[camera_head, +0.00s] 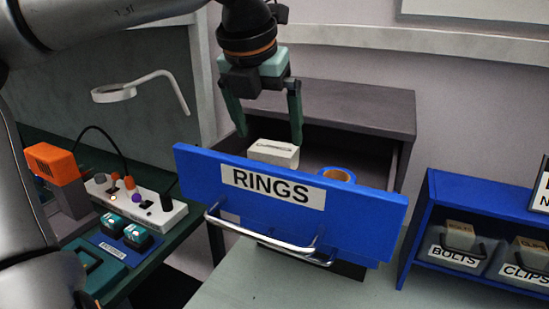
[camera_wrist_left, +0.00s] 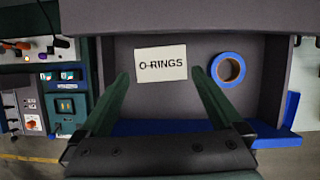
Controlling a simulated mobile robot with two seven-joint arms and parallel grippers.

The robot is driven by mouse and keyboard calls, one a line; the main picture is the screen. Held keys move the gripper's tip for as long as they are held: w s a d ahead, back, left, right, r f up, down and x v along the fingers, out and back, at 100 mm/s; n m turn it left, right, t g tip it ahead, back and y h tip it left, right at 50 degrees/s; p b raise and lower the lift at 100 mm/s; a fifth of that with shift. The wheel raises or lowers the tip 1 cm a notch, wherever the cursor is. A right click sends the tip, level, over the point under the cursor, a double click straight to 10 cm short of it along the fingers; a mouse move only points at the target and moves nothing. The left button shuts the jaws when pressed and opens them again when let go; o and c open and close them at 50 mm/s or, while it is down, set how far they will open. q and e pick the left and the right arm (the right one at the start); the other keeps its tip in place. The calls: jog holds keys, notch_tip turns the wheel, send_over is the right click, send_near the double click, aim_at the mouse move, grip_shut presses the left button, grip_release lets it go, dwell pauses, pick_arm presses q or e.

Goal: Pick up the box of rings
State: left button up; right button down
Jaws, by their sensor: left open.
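The box of rings (camera_head: 273,152) is a small pale box inside an open drawer with a blue front (camera_head: 330,215) labelled "RINGS". In the left wrist view the box (camera_wrist_left: 161,64) shows its top, marked "O-RINGS". My left gripper (camera_head: 268,130) is open above the drawer, its fingers pointing down. In the head view its fingertips lie to either side of the box, near its top. In the left wrist view the box appears between the two fingertips (camera_wrist_left: 158,74); I see no contact. My right gripper is not in view.
A blue tape roll (camera_head: 338,175) lies in the drawer right of the box. The drawer walls and blue front enclose both. A blue shelf (camera_head: 433,205) with bins stands at right. A power strip (camera_head: 135,203) and an orange device (camera_head: 52,163) are at left.

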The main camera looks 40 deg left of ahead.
aim_at(274, 147)
pick_arm(q)
jog(key=shift+w+x, duration=0.2)
jog(key=shift+x, duration=2.5)
jog(key=shift+r, duration=0.1)
jog(key=c, duration=1)
jog(key=shift+r, duration=0.1)
